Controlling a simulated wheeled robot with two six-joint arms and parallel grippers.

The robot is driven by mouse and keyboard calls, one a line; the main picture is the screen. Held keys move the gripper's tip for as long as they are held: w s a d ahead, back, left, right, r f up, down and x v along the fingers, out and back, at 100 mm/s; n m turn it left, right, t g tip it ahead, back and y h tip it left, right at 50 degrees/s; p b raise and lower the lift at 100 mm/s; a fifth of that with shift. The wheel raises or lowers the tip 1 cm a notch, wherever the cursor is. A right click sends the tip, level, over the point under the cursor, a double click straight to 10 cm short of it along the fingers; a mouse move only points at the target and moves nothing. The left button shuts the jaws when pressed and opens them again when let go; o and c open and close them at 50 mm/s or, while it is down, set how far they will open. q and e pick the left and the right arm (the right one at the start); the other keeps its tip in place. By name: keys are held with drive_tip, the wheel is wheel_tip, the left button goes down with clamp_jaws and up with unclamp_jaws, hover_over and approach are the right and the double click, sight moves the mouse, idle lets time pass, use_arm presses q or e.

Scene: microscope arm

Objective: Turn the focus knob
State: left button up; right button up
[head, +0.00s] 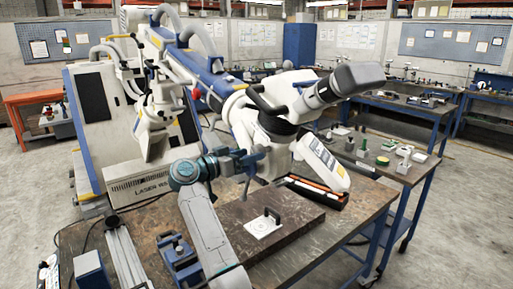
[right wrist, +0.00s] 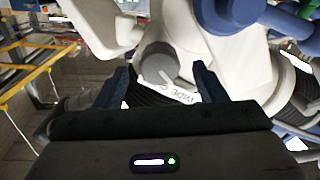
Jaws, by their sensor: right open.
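The white and blue microscope (head: 318,153) hangs on its jointed arm over the work table. In the right wrist view, the focus knob (right wrist: 157,62) is a round grey knob with a pale pointer line, on the microscope's white housing with dark lettering beside it. My right gripper (head: 256,160) is beside the microscope head, on its left side. In the right wrist view, its two blue fingers (right wrist: 163,82) are spread apart, and the knob shows between and beyond them. I cannot tell whether they touch it. The knob cannot be made out in the head view. My left gripper is not in view.
The table (head: 345,215) carries a dark slab (head: 290,232) with a white plate and black handle (head: 264,222). A black and orange tray (head: 316,192) lies behind. A blue clamp (head: 180,255) and metal rail (head: 124,257) stand at left. Microscope handles crowd the gripper.

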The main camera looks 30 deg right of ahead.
drive_tip(key=shift+w+d+p, duration=0.15)
drive_tip(key=shift+d+p, duration=0.3)
drive_tip(key=shift+d, duration=1.4)
drive_tip(key=c, duration=1)
drive_tip(key=shift+m, duration=0.3)
drive_tip(key=m, duration=0.2)
drive_tip(key=shift+m, duration=0.3)
drive_tip(key=shift+m+b, duration=0.65)
drive_tip(key=shift+m, duration=1.35)
